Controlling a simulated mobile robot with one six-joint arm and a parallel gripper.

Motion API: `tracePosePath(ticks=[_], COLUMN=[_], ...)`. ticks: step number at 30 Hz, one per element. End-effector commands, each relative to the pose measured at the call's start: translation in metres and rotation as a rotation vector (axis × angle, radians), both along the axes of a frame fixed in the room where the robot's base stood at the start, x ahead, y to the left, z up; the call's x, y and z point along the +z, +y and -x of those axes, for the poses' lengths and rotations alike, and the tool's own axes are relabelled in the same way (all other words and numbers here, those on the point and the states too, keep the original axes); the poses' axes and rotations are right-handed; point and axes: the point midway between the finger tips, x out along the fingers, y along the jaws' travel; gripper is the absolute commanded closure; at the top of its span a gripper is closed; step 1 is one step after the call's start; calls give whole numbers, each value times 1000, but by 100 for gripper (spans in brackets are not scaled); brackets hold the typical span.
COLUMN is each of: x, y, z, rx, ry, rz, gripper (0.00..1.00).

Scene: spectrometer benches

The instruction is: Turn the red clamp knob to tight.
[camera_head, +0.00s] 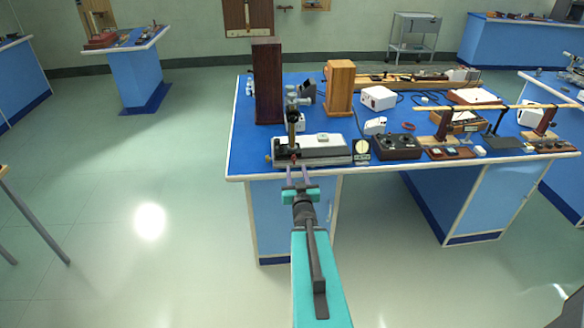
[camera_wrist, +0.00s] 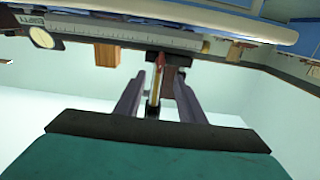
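The red clamp knob (camera_wrist: 159,62) shows in the wrist view as a small dark red piece at the far end of a brass-coloured shaft (camera_wrist: 154,92). I cannot tell how deep the knob lies between the fingertips. In the head view, my gripper (camera_head: 297,169) is at the bench's front edge, just before the grey instrument (camera_head: 322,150). The knob is too small there to make out clearly.
The blue bench (camera_head: 245,140) has a white front edge. A tall dark wood block (camera_head: 267,82), a lighter wood block (camera_head: 340,88) and a dark box (camera_head: 397,147) stand around the instrument. Several small devices crowd the right side. The floor (camera_head: 130,240) to the left is clear.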

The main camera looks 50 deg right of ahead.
Motion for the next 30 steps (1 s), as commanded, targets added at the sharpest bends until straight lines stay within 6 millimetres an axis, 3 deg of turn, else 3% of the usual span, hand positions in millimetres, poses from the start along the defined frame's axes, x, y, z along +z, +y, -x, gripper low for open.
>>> tracePosePath(ticks=[17,30], x=[-3,1], y=[-11,-37], z=[-12,-43], rx=[-1,0], ry=[0,1], rz=[0,0], gripper=[64,64])
